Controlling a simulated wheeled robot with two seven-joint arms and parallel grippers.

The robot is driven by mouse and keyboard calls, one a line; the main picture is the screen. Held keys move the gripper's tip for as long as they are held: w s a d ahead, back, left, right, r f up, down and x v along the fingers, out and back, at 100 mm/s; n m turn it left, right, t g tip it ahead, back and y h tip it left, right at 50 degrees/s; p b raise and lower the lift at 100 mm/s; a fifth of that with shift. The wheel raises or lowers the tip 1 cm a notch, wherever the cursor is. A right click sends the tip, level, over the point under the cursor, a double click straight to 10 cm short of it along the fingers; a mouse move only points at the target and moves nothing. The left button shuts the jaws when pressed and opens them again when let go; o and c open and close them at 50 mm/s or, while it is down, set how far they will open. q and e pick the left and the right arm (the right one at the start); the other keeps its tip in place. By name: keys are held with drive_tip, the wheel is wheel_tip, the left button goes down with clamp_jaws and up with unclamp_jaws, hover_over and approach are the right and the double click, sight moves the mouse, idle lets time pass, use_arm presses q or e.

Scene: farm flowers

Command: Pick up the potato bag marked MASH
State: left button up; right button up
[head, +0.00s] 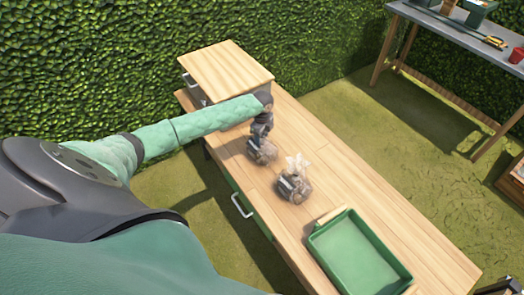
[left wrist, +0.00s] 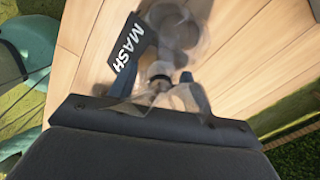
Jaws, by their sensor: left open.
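The potato bag marked MASH (left wrist: 180,28) is clear plastic with a dark label reading MASH, and round potatoes show inside it. In the head view this bag (head: 262,153) stands on the wooden bench, under my left gripper (head: 262,135). My left gripper also shows in the left wrist view (left wrist: 160,85). It is open, with the bag's gathered neck between its fingers. Whether the fingers touch the neck I cannot tell. A second clear bag (head: 294,188) with a dark label stands nearer the green tray; its label is unreadable. My right gripper is not identifiable in view.
The bench (head: 400,238) bears a green tray (head: 358,262) at its near end and a raised wooden box (head: 225,70) at the far end. A hedge (head: 110,60) stands behind. A grey table (head: 455,32) with tools stands at upper right. Bare bench lies right of the bags.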

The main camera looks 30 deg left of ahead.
use_arm(q)
drive_tip(key=shift+f, duration=0.1)
clamp_jaws()
idle(0.6)
